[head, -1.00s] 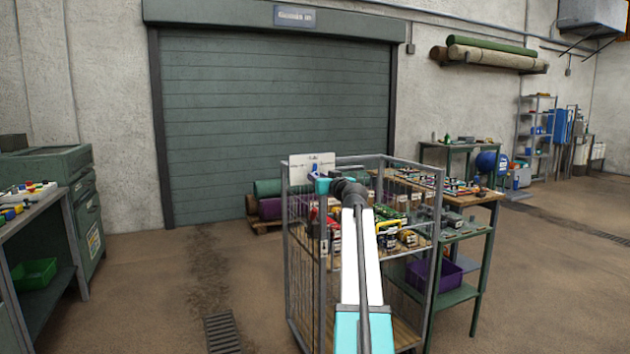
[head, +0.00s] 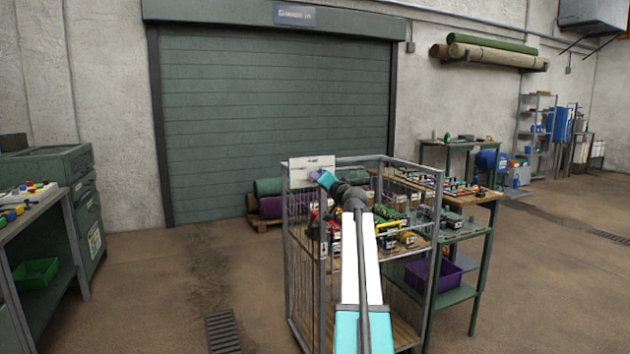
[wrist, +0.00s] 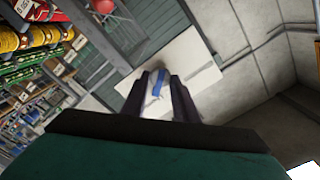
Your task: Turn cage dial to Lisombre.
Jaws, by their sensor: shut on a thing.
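The dial plate (head: 308,165) is a white panel at the upper left corner of the wire cage (head: 434,240); its lettering is too small to read. The cage dial (wrist: 157,86) shows in the wrist view as a pale round knob with a blue bar, in front of the white plate (wrist: 200,68). My gripper (wrist: 159,84) is shut on the dial, one dark finger on each side. In the head view my gripper (head: 317,175) is at the plate's lower edge and hides the dial. Where the dial points cannot be read.
The cage holds several coloured items on its shelf. A green workbench (head: 466,235) with a purple bin (head: 433,274) stands right of the cage. A green shutter (head: 270,110) is behind. The floor (head: 170,290) left of the cage is clear.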

